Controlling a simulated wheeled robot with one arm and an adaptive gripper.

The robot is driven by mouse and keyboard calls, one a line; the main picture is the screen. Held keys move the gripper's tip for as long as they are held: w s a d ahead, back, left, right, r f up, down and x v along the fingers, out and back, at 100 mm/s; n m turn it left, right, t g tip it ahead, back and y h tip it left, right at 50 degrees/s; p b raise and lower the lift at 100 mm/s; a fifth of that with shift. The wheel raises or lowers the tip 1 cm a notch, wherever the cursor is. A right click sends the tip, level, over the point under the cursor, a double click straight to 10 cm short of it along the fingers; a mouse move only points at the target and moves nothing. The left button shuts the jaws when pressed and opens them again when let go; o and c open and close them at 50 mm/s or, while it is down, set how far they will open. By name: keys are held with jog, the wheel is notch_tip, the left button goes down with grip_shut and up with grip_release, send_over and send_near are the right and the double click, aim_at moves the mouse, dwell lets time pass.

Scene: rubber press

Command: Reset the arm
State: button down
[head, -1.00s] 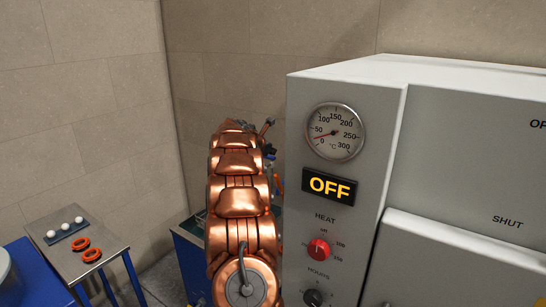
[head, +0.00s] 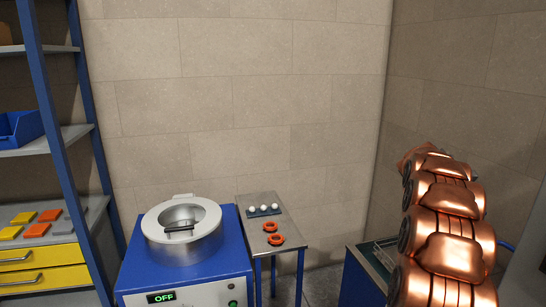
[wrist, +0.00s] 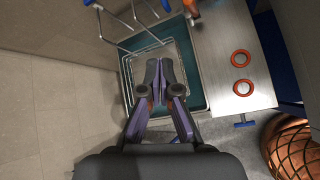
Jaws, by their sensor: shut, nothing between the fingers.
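My arm (head: 445,235) is a chain of copper-coloured links on the right of the head view, rising in front of the wall corner. My gripper is hidden behind it there. In the wrist view my gripper (wrist: 158,98) shows two dark fingers with their tips together, shut and empty. The fingers appear over a teal basin (wrist: 192,62) with a wire rack in it; I cannot tell how high above.
A small steel table (head: 284,223) holds two orange rings (head: 275,239) and white balls (head: 263,208). Left of it stands a blue machine (head: 215,268) with a round steel chamber (head: 160,233) and a display reading OFF. Shelving (head: 68,150) stands far left.

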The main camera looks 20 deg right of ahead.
jog(key=s+a+f+m+y, duration=0.2)
jog(key=a+m+y, duration=0.1)
jog(key=a, duration=1.4)
jog(key=s+a+f+m+y, duration=0.1)
jog(key=s+a+m+y, duration=0.15)
jog(key=a, duration=1.55)
jog(key=s+a+f+m+g+y, duration=0.1)
jog(key=s+a+f+m+y, duration=0.1)
jog(key=s+a, duration=1)
jog(key=s+a+f+m+g+y+b, duration=0.1)
jog(key=s+a+f+m, duration=0.3)
jog(key=s+a, duration=0.7)
jog(key=shift+s+a+f+m+g+y, duration=0.35)
jog(key=shift+a+m+y, duration=0.3)
jog(key=shift+a, duration=0.3)
